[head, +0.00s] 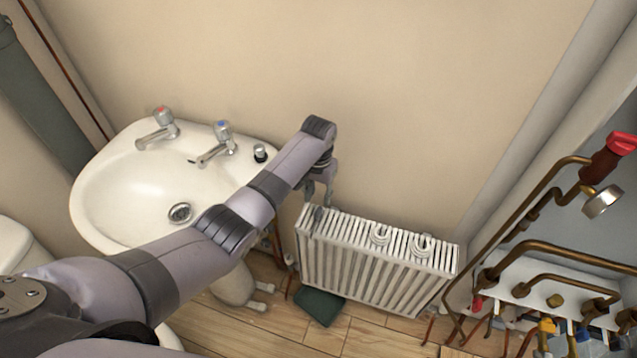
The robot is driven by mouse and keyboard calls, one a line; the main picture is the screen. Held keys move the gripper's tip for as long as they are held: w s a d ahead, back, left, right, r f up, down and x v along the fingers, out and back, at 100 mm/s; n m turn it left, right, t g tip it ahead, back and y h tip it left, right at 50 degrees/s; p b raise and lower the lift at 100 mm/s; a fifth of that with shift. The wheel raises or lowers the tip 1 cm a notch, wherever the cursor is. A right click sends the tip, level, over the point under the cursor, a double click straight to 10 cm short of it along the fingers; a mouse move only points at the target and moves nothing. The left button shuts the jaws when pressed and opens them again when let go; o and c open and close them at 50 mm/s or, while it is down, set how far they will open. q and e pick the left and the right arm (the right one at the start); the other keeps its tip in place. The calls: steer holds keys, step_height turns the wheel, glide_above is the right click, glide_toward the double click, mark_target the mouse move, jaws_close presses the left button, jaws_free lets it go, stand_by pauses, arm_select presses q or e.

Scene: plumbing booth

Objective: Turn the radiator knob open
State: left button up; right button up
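The white ribbed radiator (375,262) stands low against the wall, right of the sink. A small grey part (317,214) shows at its upper left corner; it may be the radiator knob, but it is too small to tell. My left gripper (319,196) points down just above that corner. Its two fingers look apart, with nothing clearly held between them. I cannot tell whether they touch the grey part. My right gripper is out of view.
The sink (110,205) with two taps lies under and left of my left arm. Copper pipes, valves and a red-handled fitting (604,160) fill the right side. A dark green object (319,306) lies on the wooden floor below the radiator. The wall above is bare.

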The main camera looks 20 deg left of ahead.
arm_select(q)
steer(key=shift+r, duration=2.35)
